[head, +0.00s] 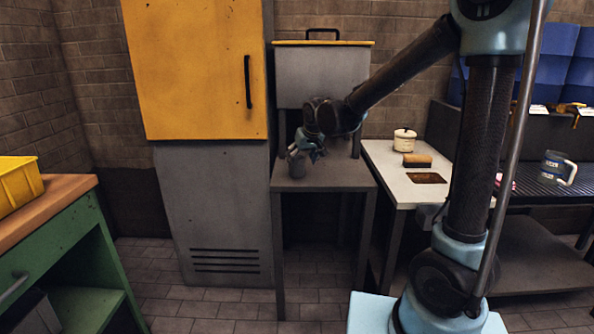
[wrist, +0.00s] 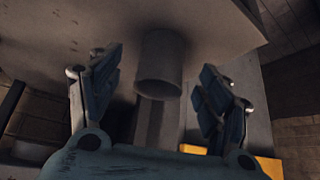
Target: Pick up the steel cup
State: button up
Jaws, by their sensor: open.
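The steel cup (wrist: 160,58) is a plain grey cylinder in the wrist view, between my two spread fingers with a gap on each side. It also shows small in the head view (head: 297,164), at the left front of the small grey table (head: 345,179). My gripper (head: 313,155) is beside the cup in the head view and partly overlaps it. It is open with nothing held. Whether a finger touches the cup is hard to tell in the head view, as both are small and dark.
A tall cabinet with a yellow door (head: 195,70) stands left of the table. A grey box (head: 320,75) is behind my gripper.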

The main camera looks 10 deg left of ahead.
aim_at(298, 166)
jog(key=shift+a+x, duration=0.2)
jog(key=shift+x, duration=2.45)
jog(key=shift+c, duration=0.2)
jog(key=shift+s, duration=0.1)
jog(key=c, duration=1.2)
